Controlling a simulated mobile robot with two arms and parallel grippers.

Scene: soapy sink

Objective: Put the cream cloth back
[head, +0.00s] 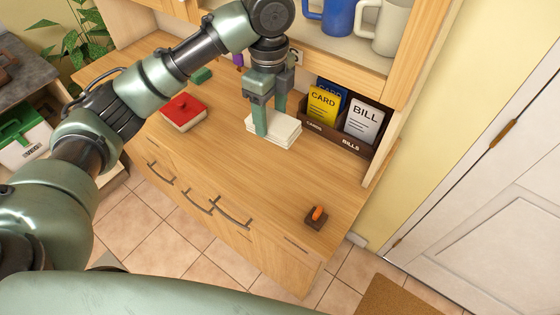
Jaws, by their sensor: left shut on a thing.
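The cream cloth (287,138) is a folded, layered, pale stack on the wooden counter, in front of the back panel. My left gripper (270,122) points down over it, with its green fingers on either side of the cloth's upper left part. It is shut on the cloth, which appears to rest on the counter; I cannot tell whether one layer or all are held. My right gripper is not in view.
A rack (338,132) with cards and bills stands right of the cloth. A red-topped block (183,110) lies to the left, and a small brown block with an orange top (317,216) near the front right. The counter's middle (240,165) is clear. A shelf with mugs (385,25) is above.

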